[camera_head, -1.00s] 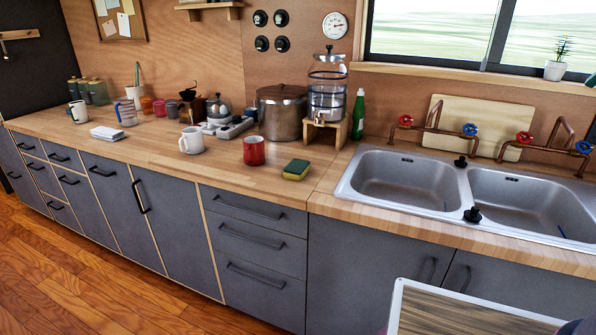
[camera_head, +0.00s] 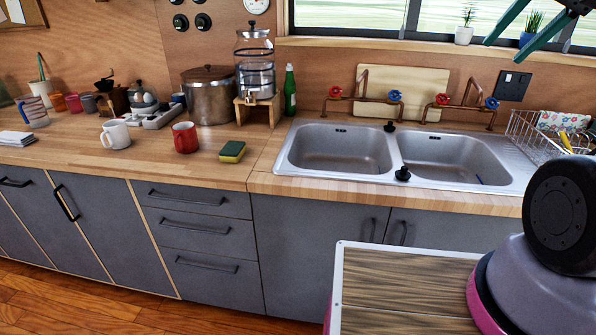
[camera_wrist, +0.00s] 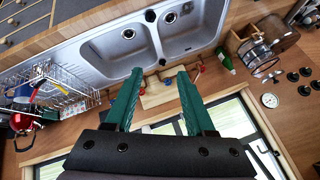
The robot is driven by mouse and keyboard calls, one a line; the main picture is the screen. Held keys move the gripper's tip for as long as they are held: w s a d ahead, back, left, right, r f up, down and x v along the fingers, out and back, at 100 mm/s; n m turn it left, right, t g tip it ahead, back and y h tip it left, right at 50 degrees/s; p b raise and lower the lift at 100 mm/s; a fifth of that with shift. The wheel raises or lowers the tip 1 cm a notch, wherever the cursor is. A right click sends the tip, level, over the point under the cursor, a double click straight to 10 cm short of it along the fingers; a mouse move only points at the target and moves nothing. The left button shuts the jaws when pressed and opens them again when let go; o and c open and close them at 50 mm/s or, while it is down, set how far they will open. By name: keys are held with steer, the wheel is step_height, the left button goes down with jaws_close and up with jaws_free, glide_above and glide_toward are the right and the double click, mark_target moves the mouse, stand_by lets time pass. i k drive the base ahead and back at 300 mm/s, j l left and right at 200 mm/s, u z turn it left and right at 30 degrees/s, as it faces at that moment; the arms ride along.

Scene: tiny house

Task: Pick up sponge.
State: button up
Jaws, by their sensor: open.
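The sponge (camera_head: 232,151) is a small block, yellow with a dark green top. It lies on the wooden counter in the head view, to the left of the sink and right of the red mug. My gripper (camera_head: 540,22) shows at the top right of the head view, well to the right of the sponge and above the counter. In the wrist view my gripper (camera_wrist: 160,85) has its two green fingers spread apart with nothing between them. I cannot make out the sponge in the wrist view.
The red mug (camera_head: 185,137) and a white mug (camera_head: 116,134) stand left of the sponge. A large pot (camera_head: 208,96), a water dispenser (camera_head: 255,70) and a green bottle (camera_head: 290,90) stand behind. The double sink (camera_head: 400,155) is to its right. The counter before the sponge is clear.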

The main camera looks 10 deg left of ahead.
mark_target(232, 151)
steer(key=j+u, duration=0.15)
steer(key=j, duration=0.55)
steer(key=j+u, duration=0.1)
steer(key=j, duration=0.55)
steer(key=i+j+u, duration=0.15)
steer(key=j, duration=0.55)
steer(key=j+u, duration=0.15)
steer(key=j, duration=0.55)
steer(key=i, duration=0.05)
